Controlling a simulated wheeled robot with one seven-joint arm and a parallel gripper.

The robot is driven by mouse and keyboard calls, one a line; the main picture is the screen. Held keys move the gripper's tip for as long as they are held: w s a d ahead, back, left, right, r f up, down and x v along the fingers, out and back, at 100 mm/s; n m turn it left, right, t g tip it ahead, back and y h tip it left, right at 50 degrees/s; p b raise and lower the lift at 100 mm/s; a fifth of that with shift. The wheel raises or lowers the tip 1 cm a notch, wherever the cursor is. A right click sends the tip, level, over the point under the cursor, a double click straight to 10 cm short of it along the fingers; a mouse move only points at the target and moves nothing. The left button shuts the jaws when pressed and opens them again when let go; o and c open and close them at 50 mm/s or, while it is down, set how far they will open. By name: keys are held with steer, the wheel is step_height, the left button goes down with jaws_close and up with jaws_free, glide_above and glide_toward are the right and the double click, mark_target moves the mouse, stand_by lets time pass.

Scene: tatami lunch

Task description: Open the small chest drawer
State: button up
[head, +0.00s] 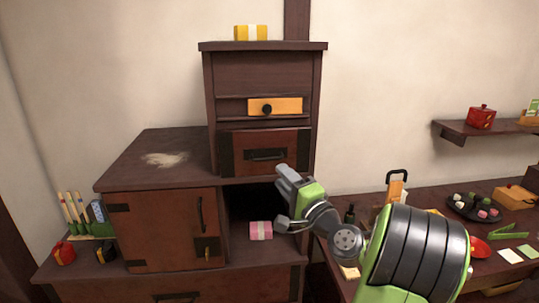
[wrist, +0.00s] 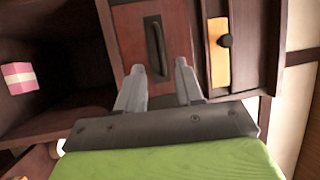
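The small chest (head: 262,72) stands on the stepped cabinet in the head view. Its lower front is a reddish-brown drawer (head: 240,143) with a dark bar handle (head: 265,155); it looks shut. Above it is a small orange drawer front (head: 289,105) with a black knob. My gripper (head: 283,197) is below and in front of the reddish drawer. In the wrist view, my gripper (wrist: 160,68) is open and empty. The dark handle (wrist: 154,47) lies beyond the fingertips, roughly in line with the gap, and is not between them. The orange front (wrist: 218,62) shows to the right.
A pink box (head: 260,230) sits in the open cubby below the chest. A cabinet door (head: 172,232) is to its left. A yellow box (head: 250,33) stands on top of the chest. A low table (head: 440,197) with food and dishes is at the right.

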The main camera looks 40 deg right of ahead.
mark_target(260, 136)
steer(key=p+x, duration=0.1)
steer(key=x, duration=0.6)
steer(key=shift+w+d+p, duration=0.1)
steer(key=shift+w+p, duration=0.2)
steer(key=shift+p, duration=0.05)
jaws_close()
stand_by(0.9)
